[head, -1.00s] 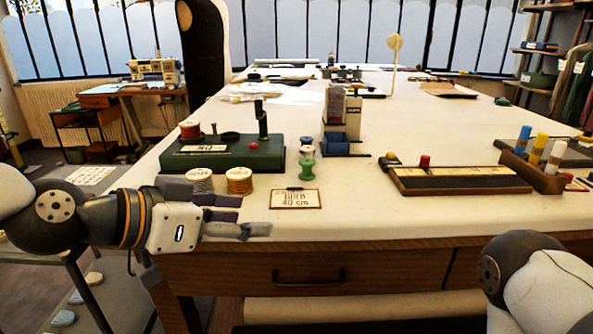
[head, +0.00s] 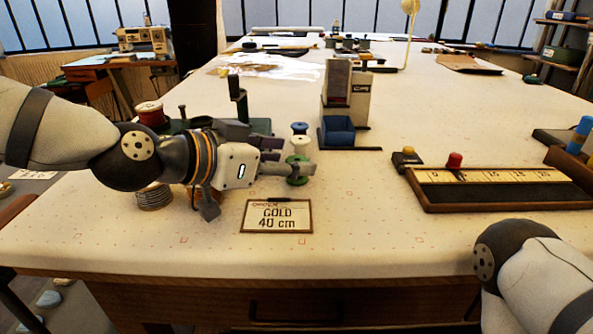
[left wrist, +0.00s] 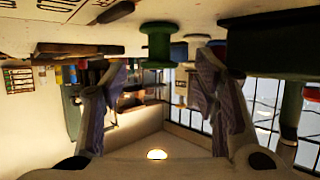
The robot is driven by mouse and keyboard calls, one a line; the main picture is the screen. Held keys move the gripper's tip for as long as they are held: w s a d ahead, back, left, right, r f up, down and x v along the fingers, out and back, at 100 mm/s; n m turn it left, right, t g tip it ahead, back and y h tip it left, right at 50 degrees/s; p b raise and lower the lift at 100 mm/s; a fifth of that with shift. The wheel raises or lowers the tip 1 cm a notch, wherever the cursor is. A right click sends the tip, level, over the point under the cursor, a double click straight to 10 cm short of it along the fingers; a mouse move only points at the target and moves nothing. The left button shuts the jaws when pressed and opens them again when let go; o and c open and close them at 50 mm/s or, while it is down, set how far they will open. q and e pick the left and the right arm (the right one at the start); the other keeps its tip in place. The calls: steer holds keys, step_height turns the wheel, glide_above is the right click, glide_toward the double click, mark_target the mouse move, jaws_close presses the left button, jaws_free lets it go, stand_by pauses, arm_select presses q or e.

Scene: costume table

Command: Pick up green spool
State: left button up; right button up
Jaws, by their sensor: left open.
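The green spool (head: 297,181) stands on the table near its front edge, behind the gold card, partly hidden by a finger of my left gripper in the head view. My left gripper (head: 290,160) is open and reaches in from the left at the spool. In the left wrist view the green spool (left wrist: 156,42) shows upside down, ahead of the gap between the open fingers (left wrist: 162,65), which hold nothing. I cannot tell whether a finger touches it. My right gripper is out of view; only part of my right arm shows at the lower right.
A blue spool (head: 299,128) and a white spool (head: 300,145) stand just behind the green one. A blue box (head: 338,131) is behind to the right. The card (head: 277,216) reading "GOLD 40 cm" lies in front. A dark tray (head: 500,190) is at the right. Table between is clear.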

mark_target(296, 160)
arm_select(q)
steer(key=x, duration=0.3)
steer(key=shift+f, duration=0.1)
steer(key=c, duration=1)
